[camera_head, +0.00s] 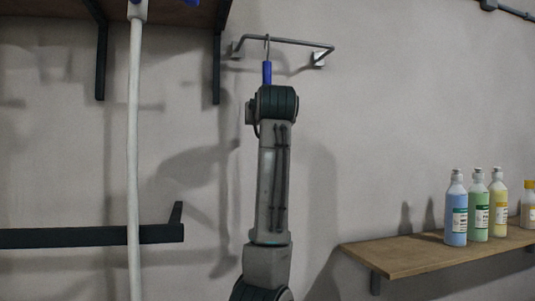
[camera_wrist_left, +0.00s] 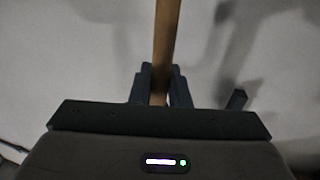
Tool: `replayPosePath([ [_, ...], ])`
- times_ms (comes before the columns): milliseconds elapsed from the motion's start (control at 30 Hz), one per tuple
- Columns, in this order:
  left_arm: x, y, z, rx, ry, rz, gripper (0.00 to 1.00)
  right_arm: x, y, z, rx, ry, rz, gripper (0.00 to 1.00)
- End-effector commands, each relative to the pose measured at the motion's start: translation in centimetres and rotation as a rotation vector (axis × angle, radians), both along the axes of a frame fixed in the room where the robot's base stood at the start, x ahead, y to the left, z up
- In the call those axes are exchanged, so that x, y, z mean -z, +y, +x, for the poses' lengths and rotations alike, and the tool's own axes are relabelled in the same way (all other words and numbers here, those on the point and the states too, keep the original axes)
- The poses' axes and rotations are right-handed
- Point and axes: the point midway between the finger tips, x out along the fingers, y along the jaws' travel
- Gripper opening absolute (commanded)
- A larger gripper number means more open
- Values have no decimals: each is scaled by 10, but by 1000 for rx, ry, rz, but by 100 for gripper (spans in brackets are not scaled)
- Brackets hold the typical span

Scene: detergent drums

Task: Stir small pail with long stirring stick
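The long stirring stick hangs from a hook on a wall rail. Its blue top end (camera_head: 267,72) shows just above my arm in the head view, and the rest is hidden behind the arm. In the left wrist view its wooden shaft (camera_wrist_left: 165,40) runs down between the fingers of my left gripper (camera_wrist_left: 160,88). The shaft fills the gap, and the fingers look closed on it. The gripper itself is hidden in the head view. The small pail and my right gripper are in neither view.
A metal rail (camera_head: 290,41) is fixed to the wall above. A white pole (camera_head: 134,150) stands at left, near a dark bar (camera_head: 80,237) and under a shelf (camera_head: 60,8). A wooden shelf (camera_head: 405,256) at right holds bottles, including a blue one (camera_head: 456,212).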

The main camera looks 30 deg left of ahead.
Motion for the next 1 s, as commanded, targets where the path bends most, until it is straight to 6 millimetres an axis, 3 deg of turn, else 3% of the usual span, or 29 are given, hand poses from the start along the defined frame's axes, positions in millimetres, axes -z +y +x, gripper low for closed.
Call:
replayPosePath([
  [100,0,0,0,0,0,0,0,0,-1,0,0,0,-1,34],
  [367,-3,0,0,0,-1,0,0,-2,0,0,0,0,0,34],
  [1000,-34,0,0,0,-1,1,0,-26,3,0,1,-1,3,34],
])
